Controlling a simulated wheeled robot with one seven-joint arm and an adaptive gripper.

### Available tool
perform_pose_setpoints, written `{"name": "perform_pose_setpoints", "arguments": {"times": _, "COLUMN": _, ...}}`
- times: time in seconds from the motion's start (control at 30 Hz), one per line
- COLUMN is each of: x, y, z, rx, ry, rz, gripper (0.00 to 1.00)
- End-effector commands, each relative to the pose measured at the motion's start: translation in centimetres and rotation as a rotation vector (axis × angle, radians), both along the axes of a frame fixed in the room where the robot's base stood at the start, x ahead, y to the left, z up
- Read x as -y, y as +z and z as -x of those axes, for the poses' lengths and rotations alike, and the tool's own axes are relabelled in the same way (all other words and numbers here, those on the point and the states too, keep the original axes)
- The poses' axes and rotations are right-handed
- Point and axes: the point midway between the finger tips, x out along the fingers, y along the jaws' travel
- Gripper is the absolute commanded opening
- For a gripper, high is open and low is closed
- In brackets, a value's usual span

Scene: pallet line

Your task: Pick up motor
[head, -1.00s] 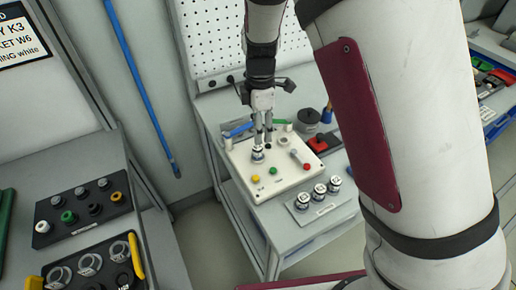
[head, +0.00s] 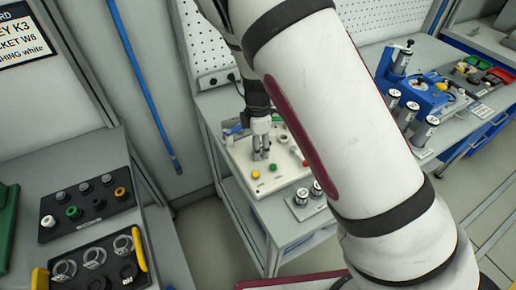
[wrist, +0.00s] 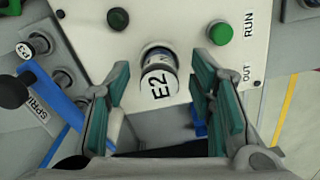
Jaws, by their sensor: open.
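My gripper (head: 261,154) is over the pale button panel (head: 242,158) on the grey bench, pointing down. In the wrist view my gripper (wrist: 157,78) is open, with teal-lined fingers apart. A short silver cylinder labelled E2 (wrist: 159,82) stands on the panel between the fingertips, with gaps on both sides. No label names a motor. Several silver cylinders with dark ends, which look like motors, stand at the right, one on a blue fixture (head: 410,92) and others (head: 408,114) in front of it. My arm hides part of the bench.
Silver cylinders (head: 301,197) stand at the bench's front edge, partly behind my arm. The panel has a yellow button (head: 255,175) and a green RUN button (wrist: 220,33). A black tray of coloured knobs (head: 88,206) lies at the left. A blue pole (head: 145,85) leans near the wall.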

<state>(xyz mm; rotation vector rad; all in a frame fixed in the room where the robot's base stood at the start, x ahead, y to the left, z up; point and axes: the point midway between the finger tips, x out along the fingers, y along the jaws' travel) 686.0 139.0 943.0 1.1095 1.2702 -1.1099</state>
Motion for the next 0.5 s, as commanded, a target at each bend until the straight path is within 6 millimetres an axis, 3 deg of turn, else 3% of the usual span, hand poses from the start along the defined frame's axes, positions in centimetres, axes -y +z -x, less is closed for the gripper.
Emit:
{"name": "perform_pose_setpoints", "arguments": {"times": 0.07, "x": 0.0, "y": 0.02, "z": -0.01, "rx": 0.0, "ry": 0.0, "rz": 0.0, "gripper": 0.49}}
{"name": "perform_pose_setpoints", "arguments": {"times": 0.2, "x": -0.01, "y": 0.03, "z": -0.01, "rx": 0.0, "ry": 0.0, "rz": 0.0, "gripper": 0.18}}
{"name": "perform_pose_setpoints", "arguments": {"times": 0.3, "x": -0.01, "y": 0.04, "z": -0.01, "rx": 0.0, "ry": 0.0, "rz": 0.0, "gripper": 0.0}}
{"name": "perform_pose_setpoints", "arguments": {"times": 0.5, "x": -0.01, "y": 0.06, "z": -0.02, "rx": 0.0, "ry": 0.0, "rz": 0.0, "gripper": 0.0}}
